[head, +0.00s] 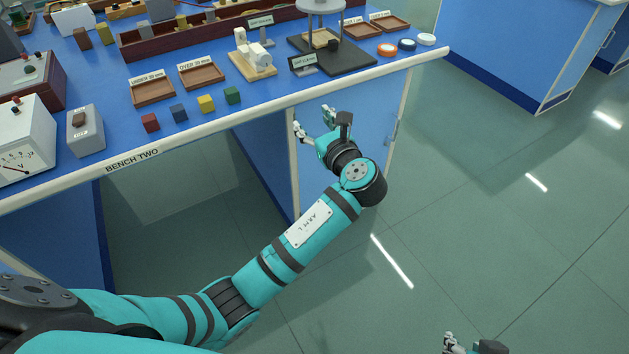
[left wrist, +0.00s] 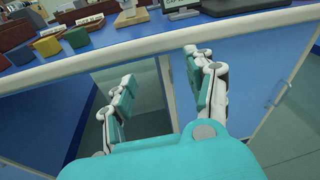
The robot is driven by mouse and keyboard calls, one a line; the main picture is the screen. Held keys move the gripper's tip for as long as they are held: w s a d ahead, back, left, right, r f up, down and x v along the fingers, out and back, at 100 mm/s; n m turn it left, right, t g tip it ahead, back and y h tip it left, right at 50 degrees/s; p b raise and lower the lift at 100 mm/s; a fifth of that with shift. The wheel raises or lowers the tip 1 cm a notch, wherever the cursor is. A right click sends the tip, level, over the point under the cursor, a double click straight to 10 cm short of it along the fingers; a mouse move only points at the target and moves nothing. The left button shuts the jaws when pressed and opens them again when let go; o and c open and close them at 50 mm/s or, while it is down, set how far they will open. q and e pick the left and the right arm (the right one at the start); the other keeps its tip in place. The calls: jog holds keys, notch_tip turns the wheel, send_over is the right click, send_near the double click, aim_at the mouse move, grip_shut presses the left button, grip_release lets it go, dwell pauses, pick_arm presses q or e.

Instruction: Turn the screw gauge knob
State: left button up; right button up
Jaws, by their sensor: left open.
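A white instrument on a pale wooden base (head: 253,57), which looks like the screw gauge, stands near the front edge of bench two. Its knob is too small to make out. In the left wrist view only its lower part (left wrist: 130,15) shows at the top edge. My left gripper (head: 313,120) is open and empty, in front of the bench edge and apart from the gauge. Its two spread fingers also show in the left wrist view (left wrist: 160,82). My right gripper (head: 450,342) is only partly in view at the bottom edge, far from the bench.
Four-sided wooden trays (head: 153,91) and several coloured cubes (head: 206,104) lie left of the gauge. A dark stand base (head: 340,60) is right of it, with coloured discs (head: 407,45) beyond. A voltmeter (head: 22,140) stands far left. The floor to the right is clear.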

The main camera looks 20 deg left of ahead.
pick_arm(q)
notch_tip(320, 180, down, 18)
jog(key=s+n+g+h+p, duration=0.2)
jog(key=h+p, duration=0.2)
jog(key=shift+s+d+h, duration=0.15)
jog(key=shift+d+h, duration=0.15)
jog(key=shift+h, duration=0.1)
jog(key=shift+r+p, duration=0.1)
jog(key=shift+p, duration=0.2)
